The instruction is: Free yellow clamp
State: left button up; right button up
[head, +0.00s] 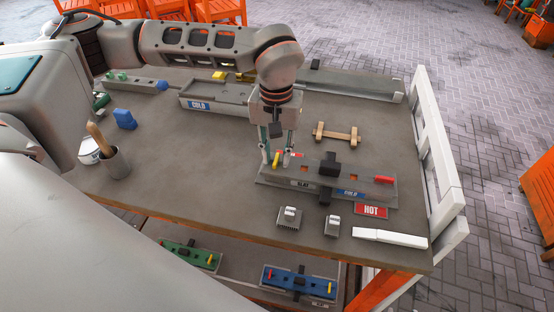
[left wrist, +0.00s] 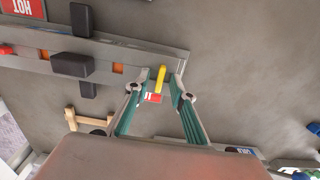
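The yellow clamp (head: 276,161) is a small upright-looking lever at the left end of a grey slat fixture (head: 270,180). In the left wrist view the yellow clamp (left wrist: 161,76) lies between my left fingertips, with a visible gap on each side. My left gripper (head: 277,157) points down over that end, open; it also shows in the left wrist view (left wrist: 161,80). Whether the fingertips touch the fixture, I cannot tell. A red clamp (head: 384,180) is at the fixture's right end, with a black block (head: 330,168) between. My right gripper is not in view.
A wooden piece (head: 336,134) lies behind the fixture. A red HOT plate (head: 371,210), small grey blocks (head: 289,217) and a white bar (head: 390,238) lie in front. A grey COLD tray (head: 215,97) is behind left. A white frame (head: 435,150) edges the table's right.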

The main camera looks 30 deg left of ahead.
pick_arm(q)
grip_shut()
jog(key=n, duration=0.3)
jog(key=shift+n, duration=0.9)
